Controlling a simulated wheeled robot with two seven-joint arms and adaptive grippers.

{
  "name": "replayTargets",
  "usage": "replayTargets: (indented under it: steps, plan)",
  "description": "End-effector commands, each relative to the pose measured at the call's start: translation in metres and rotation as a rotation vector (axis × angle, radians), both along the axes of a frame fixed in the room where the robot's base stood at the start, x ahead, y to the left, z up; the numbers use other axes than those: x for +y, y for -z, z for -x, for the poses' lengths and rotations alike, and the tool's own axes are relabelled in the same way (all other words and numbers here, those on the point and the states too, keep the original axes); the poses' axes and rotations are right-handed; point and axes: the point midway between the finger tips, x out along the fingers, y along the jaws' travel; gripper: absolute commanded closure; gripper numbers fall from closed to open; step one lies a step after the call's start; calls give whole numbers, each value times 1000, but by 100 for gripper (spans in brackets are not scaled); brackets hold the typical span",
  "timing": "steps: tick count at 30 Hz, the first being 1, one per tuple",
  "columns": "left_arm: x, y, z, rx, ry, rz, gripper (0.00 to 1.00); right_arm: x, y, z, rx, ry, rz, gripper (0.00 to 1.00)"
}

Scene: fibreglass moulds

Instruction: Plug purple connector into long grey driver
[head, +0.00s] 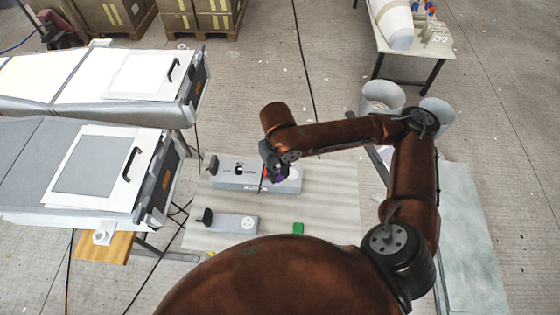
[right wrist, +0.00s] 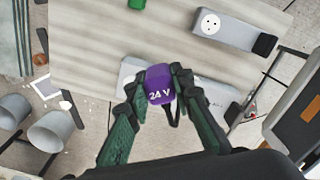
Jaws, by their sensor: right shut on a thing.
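The purple connector (right wrist: 160,84), marked "24 V", is held between the fingertips of my right gripper (right wrist: 158,82). In the head view the connector (head: 278,174) is partly hidden by my right gripper (head: 272,168). The long grey driver (head: 228,181) lies on the table, with a black end at its left. My right gripper is over the right part of this driver. In the right wrist view the long driver (right wrist: 129,68) is behind the connector and largely covered by it and the fingers. I cannot tell whether the connector touches the driver. My left gripper is not in view.
A shorter grey driver (head: 233,223) with a round socket lies nearer on the same table (head: 335,205), with a green connector (head: 298,228) to its right. Mould benches (head: 80,160) stand at the left. Grey buckets (head: 381,98) stand at the back right.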

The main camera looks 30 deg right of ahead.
Motion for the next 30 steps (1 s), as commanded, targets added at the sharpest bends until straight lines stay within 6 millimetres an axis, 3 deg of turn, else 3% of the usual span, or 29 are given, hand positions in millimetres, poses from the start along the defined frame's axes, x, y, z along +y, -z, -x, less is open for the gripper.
replayTargets:
  steps: [5,8,13,30]
  plan:
    - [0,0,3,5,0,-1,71,0,0,0,0,1,0,100]
    - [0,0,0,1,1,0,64,0,0,-1,0,-9,0,100]
    - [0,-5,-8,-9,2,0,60,0,4,-10,2,-143,-1,100]
    - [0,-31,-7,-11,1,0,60,-33,57,-70,4,-1245,-3,100]
